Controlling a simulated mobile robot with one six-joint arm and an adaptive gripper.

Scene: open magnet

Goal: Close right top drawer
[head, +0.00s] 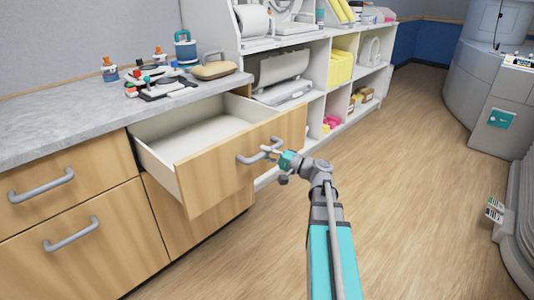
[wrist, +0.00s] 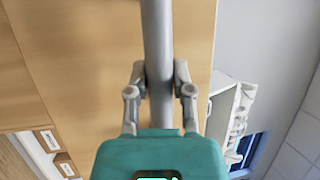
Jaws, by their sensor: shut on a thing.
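The right top drawer (head: 222,172) has a wooden front and a pale, empty-looking inside. It stands pulled well out from the cabinet under the grey counter. My gripper (head: 275,152) is at the grey bar handle (head: 247,158) on the drawer front. In the wrist view, the two fingers of my gripper (wrist: 160,82) are shut on the handle bar (wrist: 158,40), one on each side of it. The wooden drawer front (wrist: 85,60) lies behind the bar in that view.
The counter (head: 60,115) holds bottles and small instruments. A shut left drawer (head: 60,200) and lower cabinet fronts are beside the open drawer. A white shelf unit (head: 318,85) stands behind it. The wooden floor (head: 420,180) to the right is clear.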

